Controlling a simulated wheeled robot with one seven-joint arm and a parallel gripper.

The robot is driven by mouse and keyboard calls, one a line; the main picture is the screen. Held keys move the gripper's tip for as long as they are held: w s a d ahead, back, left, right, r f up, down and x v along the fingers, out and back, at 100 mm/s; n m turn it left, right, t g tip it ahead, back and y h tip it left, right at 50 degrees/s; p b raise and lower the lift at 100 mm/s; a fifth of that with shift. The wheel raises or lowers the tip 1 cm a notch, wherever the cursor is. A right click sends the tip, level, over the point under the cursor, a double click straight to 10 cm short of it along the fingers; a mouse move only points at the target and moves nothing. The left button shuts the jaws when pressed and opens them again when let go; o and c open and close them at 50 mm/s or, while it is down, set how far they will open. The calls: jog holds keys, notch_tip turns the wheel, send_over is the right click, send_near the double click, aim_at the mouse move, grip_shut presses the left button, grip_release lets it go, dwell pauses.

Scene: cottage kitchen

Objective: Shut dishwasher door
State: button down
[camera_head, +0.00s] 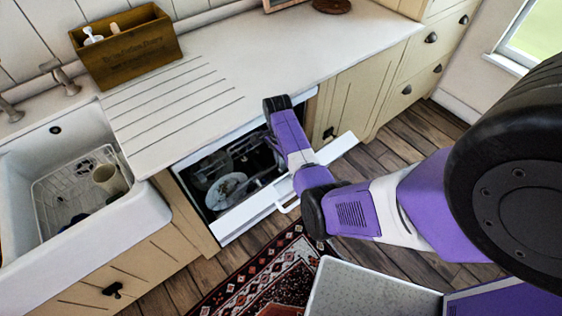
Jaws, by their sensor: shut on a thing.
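The dishwasher (184,172) is under the counter, to the right of the sink. Its white door (340,148) is partly open, its top edge tilted out from the cabinet front. A white handle (288,206) shows on the door's outer side. Inside, a rack holds a plate (226,190) and other dishes that are hard to make out. My purple and white arm reaches across the middle of the door, its dark far joint near the counter's front edge. My gripper's fingers are not visible; the arm hides part of the door and the opening.
A white sink (150,212) with a rack and a cup is at left. A wooden box (125,48) stands on the counter (225,62). Drawers (425,65) are at right. A patterned red rug (255,275) lies in front of the dishwasher. Wooden floor (400,140) shows at right.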

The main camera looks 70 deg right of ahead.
jog(key=c, duration=1.5)
grip_release()
jog(key=shift+d, duration=0.2)
jog(key=shift+a+r, duration=0.1)
